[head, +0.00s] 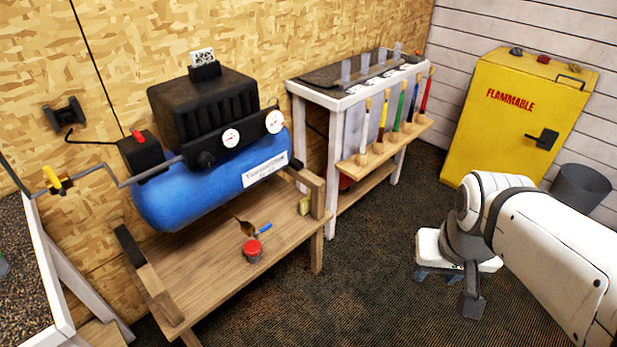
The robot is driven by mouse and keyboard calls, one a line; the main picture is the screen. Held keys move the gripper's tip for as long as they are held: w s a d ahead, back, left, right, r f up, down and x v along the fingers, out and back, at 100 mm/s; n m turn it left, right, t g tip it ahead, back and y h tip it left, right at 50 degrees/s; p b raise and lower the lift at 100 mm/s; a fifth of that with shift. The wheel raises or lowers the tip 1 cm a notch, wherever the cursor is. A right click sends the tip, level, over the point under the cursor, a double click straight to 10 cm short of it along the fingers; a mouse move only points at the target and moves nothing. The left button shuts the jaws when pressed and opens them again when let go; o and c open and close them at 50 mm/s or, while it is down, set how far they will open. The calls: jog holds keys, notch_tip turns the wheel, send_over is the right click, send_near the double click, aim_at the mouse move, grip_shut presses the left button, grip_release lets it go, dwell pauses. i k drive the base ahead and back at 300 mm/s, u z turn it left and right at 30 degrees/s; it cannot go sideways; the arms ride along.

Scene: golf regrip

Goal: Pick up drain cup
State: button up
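No object in the head view can be made out for certain as the drain cup. A small grey can with a red lid (253,250) stands on the lower wooden bench, left of centre. Several small translucent upright pieces (346,72) stand on the dark top of the white-framed rack; their exact shape is too small to tell. My gripper (440,275) is at the lower right, over the floor and away from the bench and rack. My wrist partly covers it, and its finger gap does not show clearly.
A blue air compressor (222,182) sits on the wooden bench (205,275). Colored shafts (383,117) stand along the rack shelf. A yellow flammable cabinet (513,125) and dark bin (580,187) stand at right. Carpet between is clear.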

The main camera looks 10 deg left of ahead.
aim_at(252, 249)
jog(key=z, duration=1.45)
jog(key=i, duration=2)
jog(key=u, duration=0.65)
jog(key=k, duration=0.1)
jog(key=u, duration=2.7)
jog(key=i, duration=1)
